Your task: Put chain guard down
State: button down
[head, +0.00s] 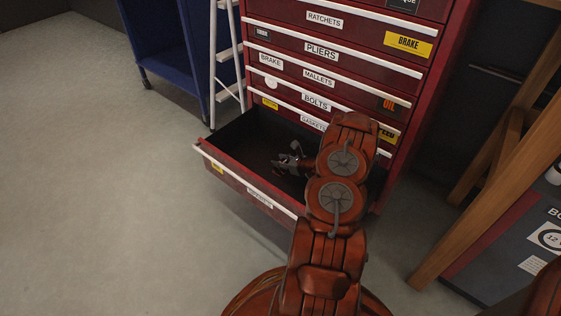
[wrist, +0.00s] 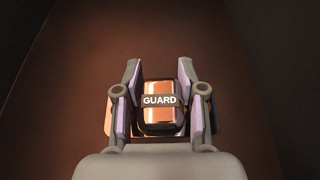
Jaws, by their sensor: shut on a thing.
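The chain guard (wrist: 160,92) is a small orange piece with a dark band that reads "GUARD". In the wrist view it sits between the two fingers of my gripper (wrist: 158,98), which is shut on it. In the head view my gripper (head: 292,162) is over the inside of the open bottom drawer (head: 250,140) of the red tool chest. The guard is hard to make out there. I cannot tell whether it touches the drawer floor.
The red tool chest (head: 335,45) has several closed labelled drawers above the open one. A blue cart (head: 165,45) and a white ladder (head: 226,55) stand to the left. A wooden frame (head: 500,165) stands at right. The floor at left is clear.

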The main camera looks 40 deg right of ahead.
jog(key=c, duration=0.7)
grip_release()
jog(key=shift+r, duration=0.1)
